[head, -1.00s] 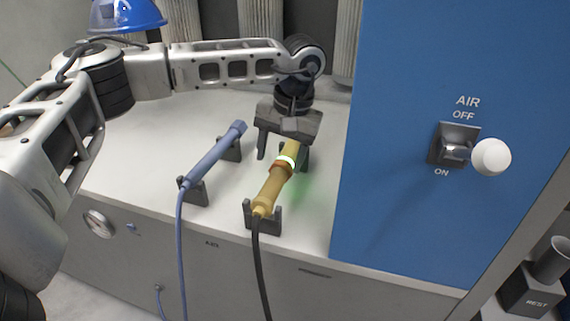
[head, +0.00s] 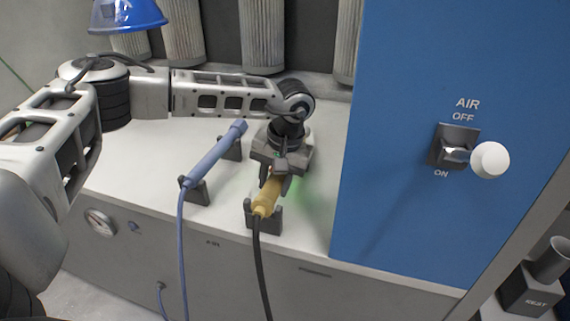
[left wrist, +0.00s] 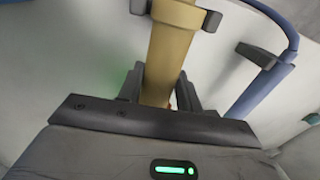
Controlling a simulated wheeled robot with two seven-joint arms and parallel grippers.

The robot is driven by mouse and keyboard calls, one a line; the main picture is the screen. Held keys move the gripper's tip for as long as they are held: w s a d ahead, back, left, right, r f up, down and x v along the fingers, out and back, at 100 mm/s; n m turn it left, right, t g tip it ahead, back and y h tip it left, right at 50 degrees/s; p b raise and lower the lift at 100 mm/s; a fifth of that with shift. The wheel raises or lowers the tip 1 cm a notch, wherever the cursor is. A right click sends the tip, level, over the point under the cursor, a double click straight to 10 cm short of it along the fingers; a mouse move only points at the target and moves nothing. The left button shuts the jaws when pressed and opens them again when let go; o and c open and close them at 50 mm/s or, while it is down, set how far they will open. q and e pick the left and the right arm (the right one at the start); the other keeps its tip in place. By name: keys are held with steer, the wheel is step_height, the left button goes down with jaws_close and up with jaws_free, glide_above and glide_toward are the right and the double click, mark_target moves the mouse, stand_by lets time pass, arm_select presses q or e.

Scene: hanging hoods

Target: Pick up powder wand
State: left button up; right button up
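A yellow wand (head: 266,198) with a black hose lies tilted in a dark grey holder (head: 276,221) on the white bench top. A blue wand (head: 214,157) with a blue hose lies in its own holders to its left. My left gripper (head: 276,181) is over the upper half of the yellow wand, with a finger close against each side. In the left wrist view the yellow wand (left wrist: 169,52) runs between the fingers (left wrist: 160,92), which look shut on it. The gripper covers the wand's upper end in the head view. My right gripper is out of view.
A blue panel (head: 400,210) with an air switch and white knob (head: 489,160) rises to the right. Pleated filter cylinders (head: 262,35) hang behind the bench. A blue hood (head: 127,12) hangs at upper left. A dark block marked REST (head: 533,292) sits at lower right.

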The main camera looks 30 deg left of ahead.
arm_select(q)
steer(key=c, duration=0.5)
steer(key=shift+r, duration=0.1)
step_height(320, 180, up, 10)
steer(key=shift+f, duration=0.15)
step_height(320, 180, up, 5)
steer(key=p, duration=0.4)
stand_by(0.4)
